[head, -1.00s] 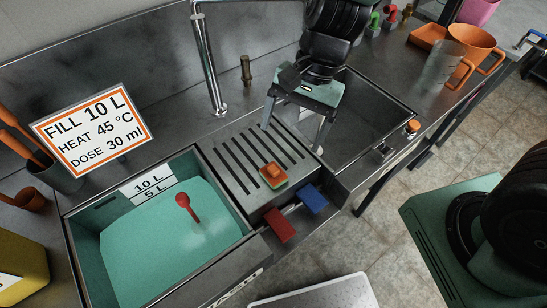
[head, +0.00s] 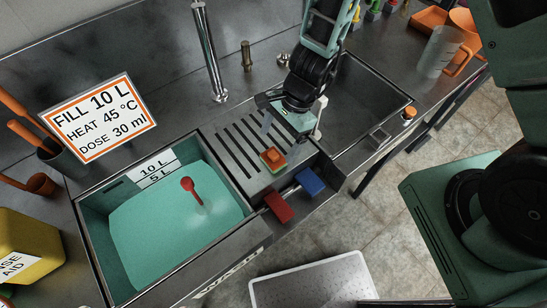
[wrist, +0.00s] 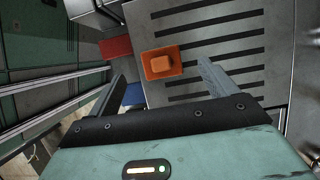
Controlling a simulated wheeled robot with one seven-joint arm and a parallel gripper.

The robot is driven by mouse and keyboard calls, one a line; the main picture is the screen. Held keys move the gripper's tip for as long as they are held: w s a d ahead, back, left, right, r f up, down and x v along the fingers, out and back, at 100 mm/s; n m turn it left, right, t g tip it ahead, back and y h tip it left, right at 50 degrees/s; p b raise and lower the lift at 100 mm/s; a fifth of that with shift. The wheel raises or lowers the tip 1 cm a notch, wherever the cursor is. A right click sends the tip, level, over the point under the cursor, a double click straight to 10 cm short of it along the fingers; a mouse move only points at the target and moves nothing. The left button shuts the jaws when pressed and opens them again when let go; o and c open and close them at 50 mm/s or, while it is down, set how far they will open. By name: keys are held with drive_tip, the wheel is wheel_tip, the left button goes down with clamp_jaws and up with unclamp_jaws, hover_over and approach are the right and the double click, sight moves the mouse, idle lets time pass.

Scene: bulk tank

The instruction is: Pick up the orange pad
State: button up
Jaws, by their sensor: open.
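The orange pad (head: 273,158) is a small block with a raised orange knob on top and a green layer beneath. It lies on the slotted metal drainer (head: 237,158), near its front edge, between the two basins. In the wrist view the orange pad (wrist: 162,64) shows between and beyond the finger tips. My gripper (head: 293,130) is open and empty, above the drainer, behind and slightly right of the pad. In the wrist view my gripper (wrist: 160,76) has a finger on each side of the pad's line. The gap to the pad in height is unclear.
Red (head: 278,207) and blue (head: 310,182) handles stick out below the drainer's front. A basin of green liquid (head: 165,230) with a red ladle (head: 188,186) is left; an empty basin (head: 365,105) is right. A tall tap (head: 210,60) stands behind.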

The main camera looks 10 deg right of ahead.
sight(273, 153)
drive_tip(key=shift+d+b+x, duration=0.2)
drive_tip(key=shift+b+x, duration=0.1)
drive_tip(key=shift+x, duration=2.55)
drive_tip(key=shift+w+f, duration=0.1)
drive_tip(key=shift+w, duration=0.05)
drive_tip(key=c, duration=1.2)
drive_tip(key=shift+o, duration=0.2)
wheel_tip(273, 153, up, 10)
drive_tip(key=shift+r+p, duration=0.1)
drive_tip(key=shift+p, duration=0.95)
